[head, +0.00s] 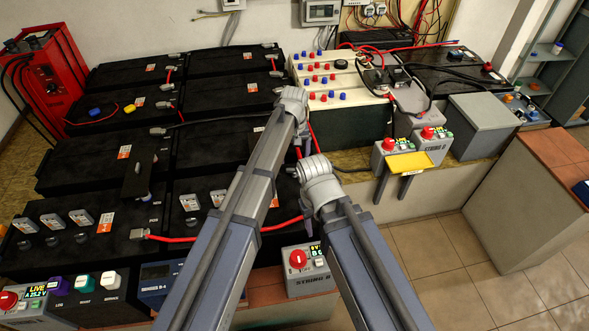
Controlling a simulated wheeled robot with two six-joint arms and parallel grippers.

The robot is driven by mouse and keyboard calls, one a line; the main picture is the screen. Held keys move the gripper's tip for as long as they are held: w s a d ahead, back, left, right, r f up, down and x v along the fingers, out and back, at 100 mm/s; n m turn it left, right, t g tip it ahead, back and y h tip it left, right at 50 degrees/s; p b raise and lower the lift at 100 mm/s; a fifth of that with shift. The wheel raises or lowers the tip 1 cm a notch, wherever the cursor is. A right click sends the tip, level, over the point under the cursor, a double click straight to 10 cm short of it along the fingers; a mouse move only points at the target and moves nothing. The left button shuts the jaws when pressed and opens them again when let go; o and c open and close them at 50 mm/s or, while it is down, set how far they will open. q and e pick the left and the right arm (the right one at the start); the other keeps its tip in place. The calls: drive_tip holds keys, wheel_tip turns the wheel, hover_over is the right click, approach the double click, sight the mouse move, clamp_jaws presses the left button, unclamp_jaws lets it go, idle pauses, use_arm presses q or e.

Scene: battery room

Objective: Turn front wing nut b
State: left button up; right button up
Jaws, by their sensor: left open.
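Silver terminal clamps, small in the head view, sit on the black batteries. One front clamp (140,234) has a red cable to its right. I cannot tell which fitting is wing nut b; lettering is too small to read. My left arm comes up from the bottom to a grey joint, and my left gripper (301,143) is below it, open and partly covered by my own arm links. No held object shows in it.
Several black batteries (70,263) fill the left and middle. Along the front stand red-knobbed boxes, one a control box (303,262). A red charger (47,75) stands back left. The tiled floor (430,255) at the right is clear.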

use_arm(q)
wheel_tip(320, 180, down, 5)
drive_tip(key=b, duration=0.3)
drive_tip(key=shift+r+b, duration=0.2)
drive_tip(key=shift+b, duration=0.1)
drive_tip(key=c, duration=1.1)
